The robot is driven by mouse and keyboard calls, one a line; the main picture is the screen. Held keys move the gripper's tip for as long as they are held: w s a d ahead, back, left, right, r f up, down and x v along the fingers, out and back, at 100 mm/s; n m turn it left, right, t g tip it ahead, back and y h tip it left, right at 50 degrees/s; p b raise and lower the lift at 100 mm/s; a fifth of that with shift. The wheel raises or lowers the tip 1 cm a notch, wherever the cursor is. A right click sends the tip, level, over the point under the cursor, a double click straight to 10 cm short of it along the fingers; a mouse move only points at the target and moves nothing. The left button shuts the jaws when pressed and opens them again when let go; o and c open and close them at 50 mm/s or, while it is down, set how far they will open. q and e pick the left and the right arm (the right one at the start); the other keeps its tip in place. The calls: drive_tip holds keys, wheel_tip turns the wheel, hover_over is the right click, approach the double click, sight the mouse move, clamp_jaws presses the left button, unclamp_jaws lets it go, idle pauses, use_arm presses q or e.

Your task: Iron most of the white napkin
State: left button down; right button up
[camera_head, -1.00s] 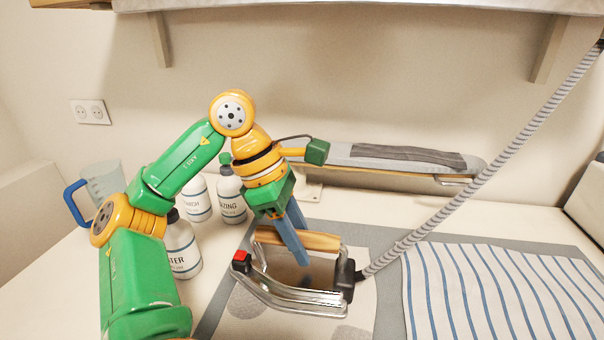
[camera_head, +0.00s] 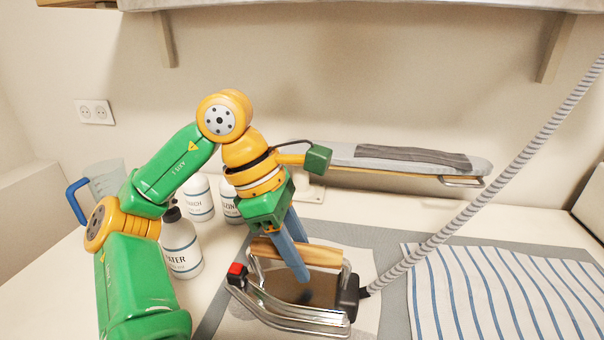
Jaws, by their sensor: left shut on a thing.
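The iron (camera_head: 299,310) has a chrome body, a wooden handle, a red button and a black cord end. It stands at the lower middle of the head view. My left gripper (camera_head: 297,262) comes down on it from above and is shut on its wooden handle. The white napkin (camera_head: 366,268) lies under and around the iron on the grey mat, with grey patches on it. The iron and my arm hide part of it. I cannot tell whether the soleplate touches the cloth. My right gripper is not in view.
A blue-striped cloth (camera_head: 490,300) lies at the right on the grey mat (camera_head: 395,240). Several white bottles (camera_head: 182,250) and a measuring jug (camera_head: 105,180) stand at the left. A small ironing board (camera_head: 400,160) is at the back. The striped cord (camera_head: 470,210) runs up right.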

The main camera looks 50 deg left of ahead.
use_arm(q)
drive_tip(key=shift+s+d+b, duration=0.45)
drive_tip(key=shift+s+d, duration=0.85)
drive_tip(key=shift+s, duration=0.25)
drive_tip(key=shift+s+d, duration=0.85)
drive_tip(key=shift+s, duration=0.15)
drive_tip(key=shift+r, duration=0.1)
wheel_tip(320, 180, up, 7)
drive_tip(key=p, duration=0.6)
drive_tip(key=shift+p, duration=0.35)
drive_tip(key=shift+a+m, duration=0.15)
drive_tip(key=shift+m, duration=0.35)
